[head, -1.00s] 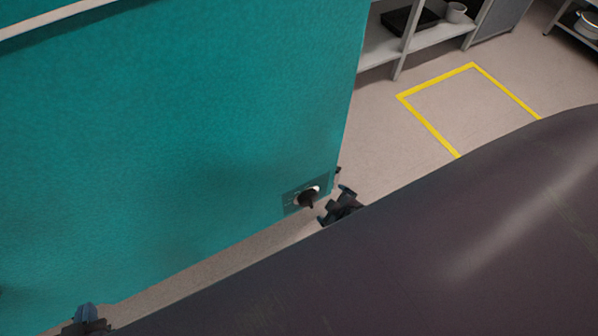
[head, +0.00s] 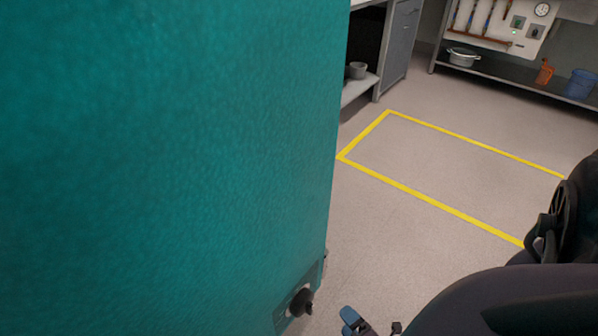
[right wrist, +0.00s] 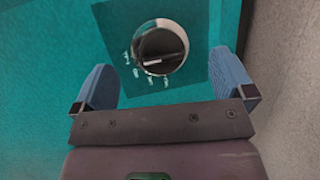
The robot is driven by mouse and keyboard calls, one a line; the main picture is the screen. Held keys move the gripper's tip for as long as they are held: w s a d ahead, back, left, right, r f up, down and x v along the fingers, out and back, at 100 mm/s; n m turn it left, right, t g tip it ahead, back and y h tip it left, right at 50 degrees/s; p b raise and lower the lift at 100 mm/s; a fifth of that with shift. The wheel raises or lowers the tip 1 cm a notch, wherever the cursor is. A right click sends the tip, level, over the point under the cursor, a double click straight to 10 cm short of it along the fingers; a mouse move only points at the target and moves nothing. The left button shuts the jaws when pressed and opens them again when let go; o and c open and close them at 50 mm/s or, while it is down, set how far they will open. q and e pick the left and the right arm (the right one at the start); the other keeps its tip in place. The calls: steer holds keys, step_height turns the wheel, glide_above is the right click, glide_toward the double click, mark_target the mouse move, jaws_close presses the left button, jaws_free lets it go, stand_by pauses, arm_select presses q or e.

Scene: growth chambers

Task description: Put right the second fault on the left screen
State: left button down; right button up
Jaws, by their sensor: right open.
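A round knob (head: 300,302) with a black grip sits on a plate low on the teal panel, near its right edge. In the right wrist view the knob (right wrist: 162,47) shows a pale pointer line, with several small white marks at its left and below. My right gripper (head: 371,322) is open and empty, just right of the knob in the head view. In the right wrist view its two blue fingers (right wrist: 163,62) stand apart on either side of the knob, which looks a little beyond them. Contact cannot be told. No lit screen shows. My left gripper is out of view.
The teal panel (head: 165,150) fills the left. Clear floor with a yellow outlined area (head: 433,202) lies to the right. Behind are a grey cabinet (head: 401,45), and a bench shelf with a white pot (head: 462,57), an orange bottle (head: 545,71) and a blue bucket (head: 580,84).

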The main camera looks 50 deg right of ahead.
mark_target(312, 311)
steer(key=w+a+n+y, duration=0.1)
steer(key=w, duration=0.2)
steer(key=w+a+f+n+t+y+b, duration=0.1)
steer(key=w+y, duration=0.1)
steer(key=w, duration=0.1)
steer(key=w+a+n+t+y+b, duration=0.1)
steer(key=w+y, duration=0.1)
steer(key=w, duration=0.2)
steer(key=shift+w+a+f, duration=0.1)
steer(key=shift+f, duration=0.25)
stand_by(0.3)
steer(key=c, duration=0.7)
